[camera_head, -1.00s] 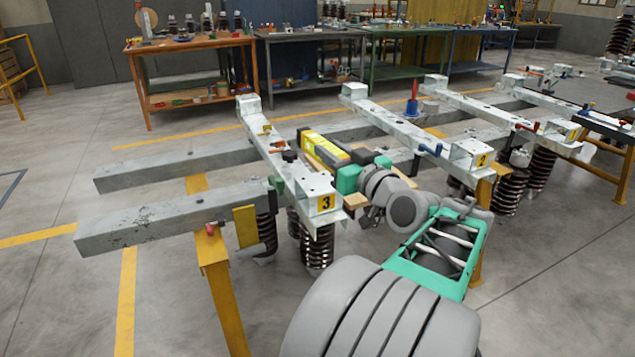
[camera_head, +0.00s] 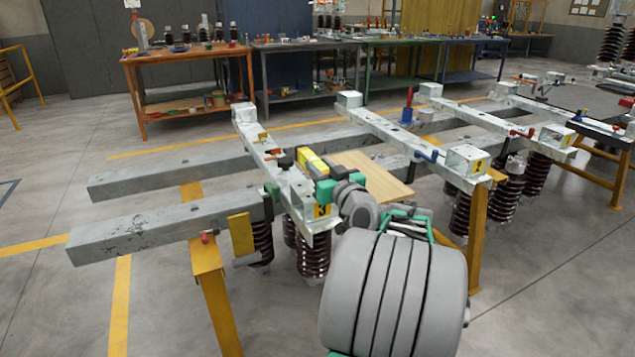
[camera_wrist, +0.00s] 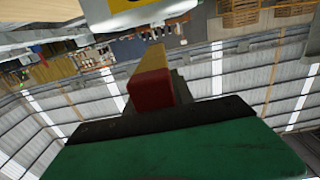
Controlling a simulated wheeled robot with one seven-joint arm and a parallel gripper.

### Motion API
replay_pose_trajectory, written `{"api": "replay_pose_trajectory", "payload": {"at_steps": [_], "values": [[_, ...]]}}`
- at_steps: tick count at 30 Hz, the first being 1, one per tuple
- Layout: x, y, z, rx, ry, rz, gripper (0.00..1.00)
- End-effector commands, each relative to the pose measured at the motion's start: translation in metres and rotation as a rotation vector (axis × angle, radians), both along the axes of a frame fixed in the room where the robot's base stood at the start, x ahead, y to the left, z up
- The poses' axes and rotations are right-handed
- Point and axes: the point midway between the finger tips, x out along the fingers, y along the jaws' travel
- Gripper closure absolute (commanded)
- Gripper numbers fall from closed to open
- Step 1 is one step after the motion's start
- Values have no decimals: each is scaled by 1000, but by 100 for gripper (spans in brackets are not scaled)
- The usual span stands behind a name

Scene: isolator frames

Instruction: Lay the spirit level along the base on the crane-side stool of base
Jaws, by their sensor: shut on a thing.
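My gripper (camera_head: 322,178) is shut on the yellow spirit level (camera_head: 312,162), just right of the near part of the base marked 3 (camera_head: 272,158). The level points away from me, roughly along the base. Whether it touches the base is unclear. In the wrist view the level (camera_wrist: 148,78) shows a red end cap in front of my green gripper body. The base has a near raised box-like stool (camera_head: 300,197) beside the number plate and a far stool (camera_head: 243,113). Which one is crane-side is not shown. My wrist hides part of the near end.
A wooden board (camera_head: 375,178) lies right of the level. An orange clamp, a dark knob and a green clamp (camera_head: 272,190) sit on or beside base 3. Base 2 (camera_head: 415,147) stands further right. Grey beams (camera_head: 150,228) run across under the bases.

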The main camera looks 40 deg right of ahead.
Motion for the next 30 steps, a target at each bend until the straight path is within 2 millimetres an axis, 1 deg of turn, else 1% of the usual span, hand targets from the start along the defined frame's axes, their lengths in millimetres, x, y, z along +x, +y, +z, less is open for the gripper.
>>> {"api": "replay_pose_trajectory", "payload": {"at_steps": [1,3,6,13,17,18,25,26,30], "values": [[5,2,-7,2,-1,3,100],[5,1,-23,5,2,1,100],[5,1,-36,1,1,0,100],[5,1,-35,0,-1,1,100],[4,1,-39,-1,-1,0,100],[4,1,-39,0,1,0,69],[4,1,-39,1,1,1,51],[4,1,-39,1,1,1,49],[4,1,-39,1,1,1,49]]}}
